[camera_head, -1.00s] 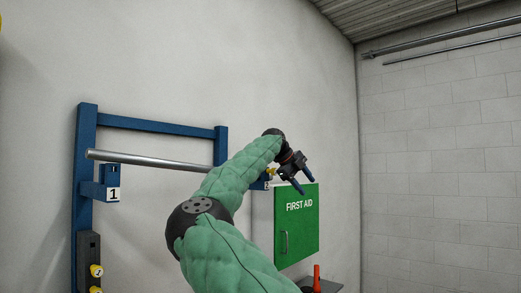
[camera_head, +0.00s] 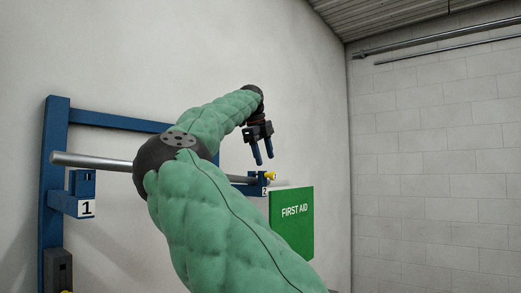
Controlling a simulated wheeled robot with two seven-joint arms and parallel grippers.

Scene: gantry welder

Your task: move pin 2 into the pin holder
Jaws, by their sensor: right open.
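My right gripper (camera_head: 263,161) is open and empty, its two dark blue fingers pointing down. In the picture it is just above a yellow-headed pin (camera_head: 271,176) at the blue bracket labelled 2 (camera_head: 258,190), at the right end of the grey bar. The fingers look apart from the pin; the depth gap is hard to judge. The pin's shaft cannot be made out. A dark block (camera_head: 57,270), perhaps the pin holder, is on the left blue post, with a bit of yellow at its foot. My left gripper is not in view.
The blue frame (camera_head: 55,170) stands by the wall and carries a grey bar (camera_head: 100,161) and a bracket labelled 1 (camera_head: 80,198). My green right arm hides the bar's middle. A green first aid cabinet (camera_head: 291,220) is right of bracket 2. Space above is clear.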

